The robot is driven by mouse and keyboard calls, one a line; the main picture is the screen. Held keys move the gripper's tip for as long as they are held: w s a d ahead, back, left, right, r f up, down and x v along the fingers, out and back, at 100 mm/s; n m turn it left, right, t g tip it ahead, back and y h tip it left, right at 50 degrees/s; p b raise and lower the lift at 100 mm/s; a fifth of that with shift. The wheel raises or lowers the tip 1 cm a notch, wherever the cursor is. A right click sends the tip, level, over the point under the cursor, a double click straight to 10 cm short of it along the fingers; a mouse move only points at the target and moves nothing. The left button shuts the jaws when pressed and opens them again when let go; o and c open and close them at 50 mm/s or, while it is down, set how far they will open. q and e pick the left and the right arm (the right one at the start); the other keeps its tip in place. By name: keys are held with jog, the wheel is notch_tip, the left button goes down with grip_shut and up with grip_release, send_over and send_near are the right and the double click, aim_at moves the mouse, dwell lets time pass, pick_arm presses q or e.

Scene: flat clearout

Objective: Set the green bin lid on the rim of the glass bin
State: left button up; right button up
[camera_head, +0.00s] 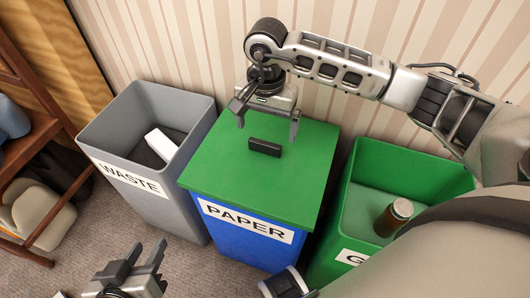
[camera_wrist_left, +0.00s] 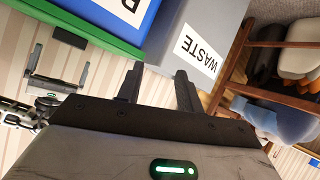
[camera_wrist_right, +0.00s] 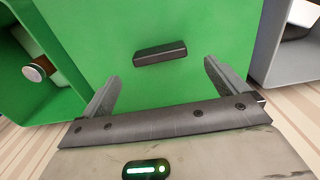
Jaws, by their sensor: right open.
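The green bin lid (camera_head: 230,170) lies flat on top of the blue bin marked PAPER (camera_head: 235,240). It has a black bar handle (camera_head: 265,147) near its middle. The glass bin (camera_head: 345,200) is green, stands to the right, and is open at the top; its label is mostly hidden by my arm, with only a G showing. My right gripper (camera_head: 267,130) is open and empty over the lid, with the handle just beyond its fingertips. In the right wrist view the handle (camera_wrist_right: 160,53) lies ahead, between the fingers' lines. My left gripper (camera_head: 147,258) is open and empty, low at the front left.
A brown jar (camera_head: 394,217) stands inside the glass bin. The grey WASTE bin (camera_head: 140,195) at left is open and holds a white item (camera_head: 160,145). A wooden shelf (camera_head: 35,140) stands at far left, and a striped wall (camera_head: 180,40) runs behind the bins.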

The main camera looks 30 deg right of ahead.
aim_at(265, 143)
jog(key=f, duration=0.1)
jog(key=f+b, duration=0.1)
jog(key=f, duration=0.3)
jog(key=shift+s+a+f, duration=0.1)
jog(key=shift+s+a, duration=0.1)
jog(key=shift+a, duration=0.05)
jog(key=c, duration=1.3)
